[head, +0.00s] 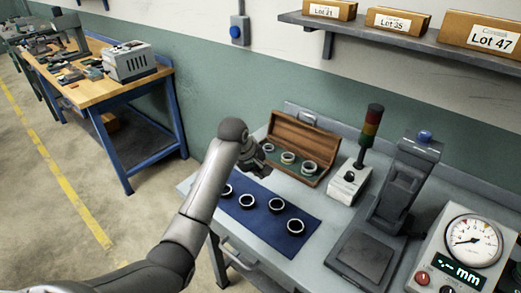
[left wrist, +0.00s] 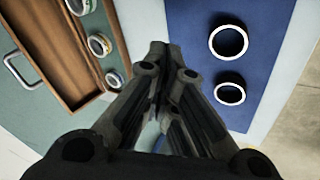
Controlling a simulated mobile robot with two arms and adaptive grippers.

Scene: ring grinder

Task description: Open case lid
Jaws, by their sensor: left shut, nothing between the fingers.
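A brown wooden case (head: 331,171) stands at the back of the grey bench. Its lid (head: 303,136) stands raised along the back edge, and the green-lined inside shows several rings (head: 288,158). The lid also shows in the left wrist view (left wrist: 45,45), at the upper left, with rings (left wrist: 100,44) beside it. My left gripper (head: 262,168) is shut and empty, just in front of the case's left end. In the left wrist view its fingers (left wrist: 158,50) point between the case and the blue mat. My right gripper is not in view.
A blue mat (head: 262,220) with several dark rings (head: 296,226) lies in front of the case. A signal light (head: 371,125) on a switch box, a press-like device (head: 400,190) and a dial gauge (head: 472,242) stand to the right. A shelf (head: 400,40) holds lot boxes above.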

